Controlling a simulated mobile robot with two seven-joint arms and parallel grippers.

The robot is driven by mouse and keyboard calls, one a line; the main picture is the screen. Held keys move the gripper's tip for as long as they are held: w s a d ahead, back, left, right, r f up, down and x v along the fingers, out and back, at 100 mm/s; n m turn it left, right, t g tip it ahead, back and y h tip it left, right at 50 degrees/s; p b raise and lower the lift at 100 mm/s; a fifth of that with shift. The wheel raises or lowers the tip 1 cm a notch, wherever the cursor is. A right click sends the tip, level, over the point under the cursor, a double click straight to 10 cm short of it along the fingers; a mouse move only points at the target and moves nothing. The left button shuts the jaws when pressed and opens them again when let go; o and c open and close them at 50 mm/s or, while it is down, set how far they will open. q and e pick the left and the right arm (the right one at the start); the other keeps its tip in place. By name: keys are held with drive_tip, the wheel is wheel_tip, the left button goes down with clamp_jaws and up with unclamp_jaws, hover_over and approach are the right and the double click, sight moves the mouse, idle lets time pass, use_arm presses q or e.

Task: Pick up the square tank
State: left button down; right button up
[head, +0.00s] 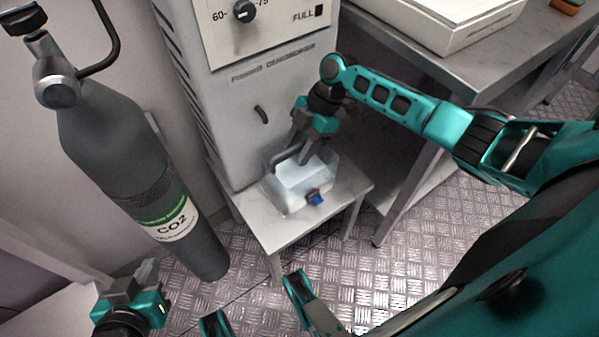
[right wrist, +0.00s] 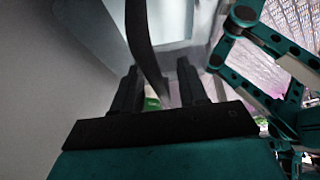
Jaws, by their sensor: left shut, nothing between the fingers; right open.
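The square tank (head: 292,199) is a translucent box with pale contents and a blue cap (head: 315,198), standing on a small light table (head: 262,232). A dark curved handle (head: 285,160) rises over it. My right gripper (head: 299,152) is open, pointing down at the tank's top. In the right wrist view, the handle (right wrist: 143,45) runs between the open fingers (right wrist: 157,80), with gaps beside it; contact is not clear. The tank's body (right wrist: 182,60) shows behind. My left gripper (head: 149,268) is shut and empty at the lower left, well away from the tank.
A grey dehumidifier cabinet (head: 228,125) stands directly behind the tank. A CO2 cylinder (head: 120,145) stands to the left. A grey table (head: 455,62) bearing a white box (head: 440,30) stands to the right. Bare metal floor (head: 330,290) lies in front.

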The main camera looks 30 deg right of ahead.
drive_tip(key=shift+c, duration=0.3)
clamp_jaws()
idle(1.0)
drive_tip(key=shift+r, duration=0.15)
